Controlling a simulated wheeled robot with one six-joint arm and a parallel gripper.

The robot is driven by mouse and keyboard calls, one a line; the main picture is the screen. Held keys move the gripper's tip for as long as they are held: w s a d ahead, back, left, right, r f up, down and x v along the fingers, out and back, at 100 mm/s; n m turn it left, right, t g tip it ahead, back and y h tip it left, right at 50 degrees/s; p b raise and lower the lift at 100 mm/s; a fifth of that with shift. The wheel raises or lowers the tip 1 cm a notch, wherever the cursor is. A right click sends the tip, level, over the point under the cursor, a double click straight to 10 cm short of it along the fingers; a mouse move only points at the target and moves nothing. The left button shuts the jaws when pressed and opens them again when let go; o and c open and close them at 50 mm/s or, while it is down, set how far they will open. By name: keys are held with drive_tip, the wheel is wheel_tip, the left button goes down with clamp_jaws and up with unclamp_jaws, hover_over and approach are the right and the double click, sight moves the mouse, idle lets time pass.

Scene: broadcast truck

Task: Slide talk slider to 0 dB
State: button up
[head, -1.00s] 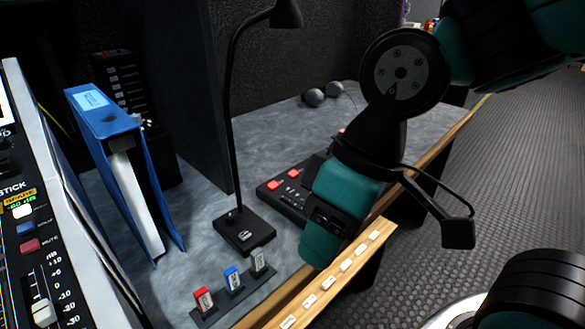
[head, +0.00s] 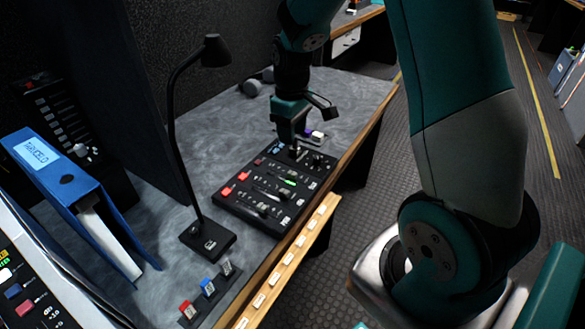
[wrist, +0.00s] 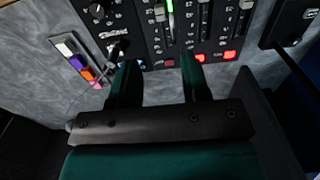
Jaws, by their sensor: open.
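A black control panel (head: 240,205) with several vertical sliders, red buttons and one green-lit strip (head: 288,182) lies on the grey desk. It also shows at the top of the wrist view (wrist: 140,30), with the green strip beside slider caps (wrist: 159,13). I cannot read which slider is labelled talk. My gripper (head: 295,152) is over the panel's far end in the head view, hiding part of it. In the wrist view my gripper (wrist: 159,60) has its two fingers apart, with nothing held between them, at the panel's edge near red buttons (wrist: 229,55).
A black desk lamp (head: 208,240) stands left of the panel. A blue binder (head: 75,195) is farther left. A rack of small coloured tags (head: 209,287) lies in front. Small coloured pieces (wrist: 80,60) lie beside the panel. Wooden desk edge (head: 345,165) at right.

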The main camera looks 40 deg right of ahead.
sight(292, 172)
wheel_tip(292, 172, down, 12)
drive_tip(key=shift+f+b, duration=0.2)
drive_tip(key=shift+b, duration=0.25)
drive_tip(key=shift+c, duration=0.2)
clamp_jaws()
